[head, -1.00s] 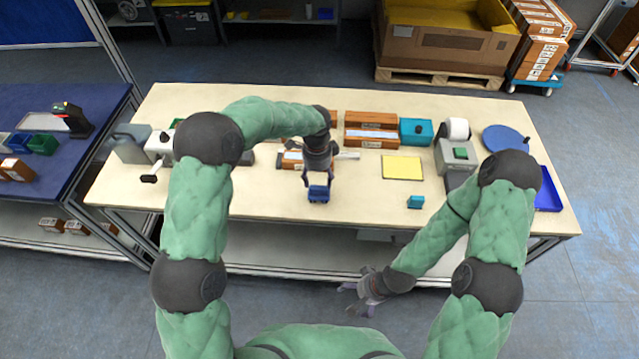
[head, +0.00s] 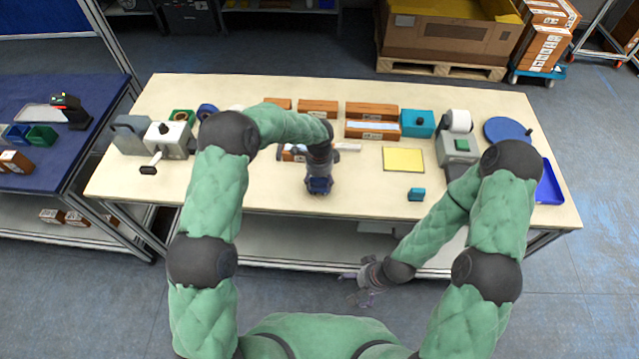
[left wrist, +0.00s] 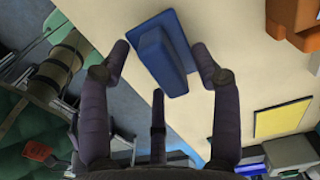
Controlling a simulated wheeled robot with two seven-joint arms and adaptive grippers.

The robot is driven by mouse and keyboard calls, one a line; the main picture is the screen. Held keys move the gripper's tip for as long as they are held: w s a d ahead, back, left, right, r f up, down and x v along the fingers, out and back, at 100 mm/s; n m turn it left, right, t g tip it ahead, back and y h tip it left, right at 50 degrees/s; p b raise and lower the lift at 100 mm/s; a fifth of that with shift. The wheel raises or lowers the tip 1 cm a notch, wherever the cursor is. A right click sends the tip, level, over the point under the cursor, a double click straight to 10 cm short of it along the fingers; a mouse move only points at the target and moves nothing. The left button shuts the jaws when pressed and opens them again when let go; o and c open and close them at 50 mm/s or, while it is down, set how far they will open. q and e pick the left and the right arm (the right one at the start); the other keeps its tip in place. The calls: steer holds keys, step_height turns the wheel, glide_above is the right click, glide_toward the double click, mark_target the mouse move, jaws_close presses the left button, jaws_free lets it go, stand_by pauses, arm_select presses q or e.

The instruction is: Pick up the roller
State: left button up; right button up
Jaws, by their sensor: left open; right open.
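A small blue tool with a flat base and a raised ridge (head: 319,187) lies near the table's front edge; it also shows in the left wrist view (left wrist: 158,52). I cannot tell for sure that it is the roller, as no roll shows. My left gripper (head: 319,177) is right above it. In the left wrist view the left gripper's fingers (left wrist: 162,58) are open, on either side of the blue tool, with gaps showing. My right gripper (head: 360,284) is open and empty, in front of the table's edge and away from its objects.
On the table (head: 270,190) stand a white box with a crank arm (head: 170,140), brown boxes (head: 372,130), a yellow pad (head: 403,160), a teal block (head: 416,194), a label printer (head: 457,147) and a blue tray (head: 548,186).

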arm_select(q)
steer(key=shift+f, duration=0.55)
jaws_close()
steer(key=shift+r, duration=0.15)
steer(key=shift+r, duration=0.55)
step_height(320, 180, up, 2)
steer(key=shift+s+r, duration=0.15)
steer(key=shift+r, duration=0.1)
steer(key=s+r, duration=0.9)
steer(key=s, duration=0.4)
steer(key=shift+s+d+r, duration=0.15)
steer(key=shift+s+d, duration=0.2)
steer(key=shift+d, duration=0.1)
